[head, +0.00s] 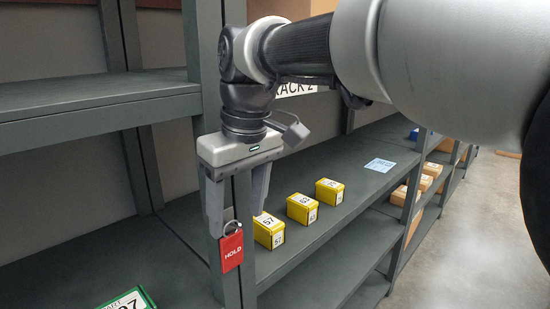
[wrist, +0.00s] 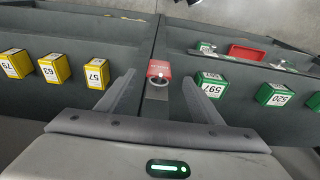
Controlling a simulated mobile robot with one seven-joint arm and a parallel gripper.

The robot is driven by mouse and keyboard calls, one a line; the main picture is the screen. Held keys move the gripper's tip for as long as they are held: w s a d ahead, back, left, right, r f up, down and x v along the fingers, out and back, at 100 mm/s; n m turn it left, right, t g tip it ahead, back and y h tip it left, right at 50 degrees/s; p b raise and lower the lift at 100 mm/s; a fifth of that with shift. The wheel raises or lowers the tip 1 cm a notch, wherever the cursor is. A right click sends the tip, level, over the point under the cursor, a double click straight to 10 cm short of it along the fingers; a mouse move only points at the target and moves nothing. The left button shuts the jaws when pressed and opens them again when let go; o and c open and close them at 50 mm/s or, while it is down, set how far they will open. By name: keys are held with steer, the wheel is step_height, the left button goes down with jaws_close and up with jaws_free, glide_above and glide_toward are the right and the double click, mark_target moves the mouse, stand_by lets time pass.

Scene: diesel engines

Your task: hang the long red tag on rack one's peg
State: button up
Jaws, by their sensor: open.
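The red tag (head: 232,251), marked HOLD, hangs by a pale ring at the front of a grey rack post (head: 233,292). In the wrist view the tag (wrist: 159,68) shows at the post, between my finger tips, with a small pale spot at its near edge. My gripper (head: 237,224) points down, open, with one finger on each side of the post; its fingers also spread apart in the wrist view (wrist: 159,78). Neither finger appears closed on the tag. The peg itself is too small to make out, so I cannot tell how the ring sits on it.
Yellow boxes (head: 303,208) stand on the shelf right of the post, beside a pale blue label (head: 380,165). A green-and-white box (head: 130,299) is at lower left. The wrist view shows green boxes (wrist: 212,84) and a red tray (wrist: 247,53). Open floor (head: 475,240) lies right.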

step_height(320, 180, up, 10)
steer(key=s+d, duration=0.1)
steer(key=d, duration=0.1)
steer(key=s+d+f+m+t, duration=0.1)
steer(key=s+d+f+m, duration=0.2)
steer(key=d+f, duration=0.3)
steer(key=s+d+f+m+t+h, duration=0.1)
steer(key=s+d+f+m, duration=0.2)
steer(key=d+f, duration=0.3)
steer(key=s+d+f+m+t, duration=0.2)
steer(key=s+d+f+m, duration=0.2)
steer(key=d, duration=0.5)
steer(key=shift+s+d+f+h+p, duration=0.3)
steer(key=shift+f+p, duration=0.15)
steer(key=shift+f, duration=0.45)
